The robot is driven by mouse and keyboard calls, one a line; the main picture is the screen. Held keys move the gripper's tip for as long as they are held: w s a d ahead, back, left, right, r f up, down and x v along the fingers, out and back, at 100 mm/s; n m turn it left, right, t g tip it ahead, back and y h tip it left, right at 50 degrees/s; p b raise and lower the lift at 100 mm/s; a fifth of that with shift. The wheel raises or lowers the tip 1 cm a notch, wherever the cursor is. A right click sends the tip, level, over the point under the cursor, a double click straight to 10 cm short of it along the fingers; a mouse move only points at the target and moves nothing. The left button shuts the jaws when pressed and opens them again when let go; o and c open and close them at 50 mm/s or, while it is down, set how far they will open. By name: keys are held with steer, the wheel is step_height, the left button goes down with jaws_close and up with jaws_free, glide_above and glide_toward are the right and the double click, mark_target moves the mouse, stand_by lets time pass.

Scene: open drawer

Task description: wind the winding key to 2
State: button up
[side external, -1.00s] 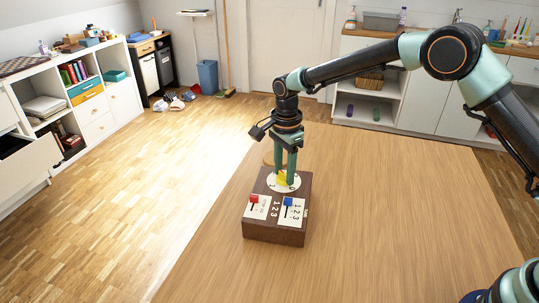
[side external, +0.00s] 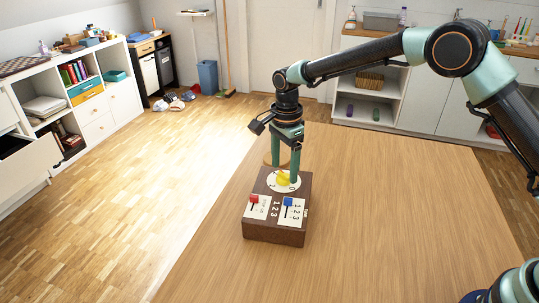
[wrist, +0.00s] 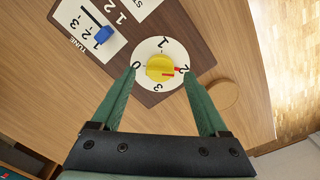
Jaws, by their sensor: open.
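The winding key is a yellow knob (wrist: 160,67) on a round white dial (wrist: 151,51) marked 0, 1, 2 and 3. In the wrist view, the red mark on the knob's side points at the 2. The dial is set in the dark wooden box (side external: 259,230) on the table. My gripper (wrist: 160,72) is open, with one green finger on each side of the knob and a visible gap to it. In the side view my gripper (side external: 285,173) stands over the dial, and the knob (side external: 283,179) is partly hidden by a finger.
The box also has a red slider (side external: 254,199) and a blue slider (side external: 288,201) on white scales. A round wooden piece (wrist: 223,94) lies beside the box, near the dial. The table (side external: 400,210) is clear to the right.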

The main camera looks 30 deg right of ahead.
mark_target(285, 174)
step_height(285, 174, up, 11)
stand_by(0.3)
steer(key=shift+f, duration=0.1)
steer(key=s+d+r+n+t, duration=0.3)
steer(key=s+d+r+n, duration=0.5)
steer(key=s+r, duration=0.1)
steer(key=s+d+f+n+t, duration=0.1)
steer(key=s+d+n, duration=0.2)
steer(key=s, duration=0.3)
steer(key=s+d+f+n+t, duration=0.1)
steer(key=s+d+f+n, duration=0.1)
steer(key=s+n, duration=0.3)
steer(key=shift+s+d+n+t, duration=0.35)
steer(key=shift+s+d, duration=0.35)
steer(key=shift+s, duration=0.35)
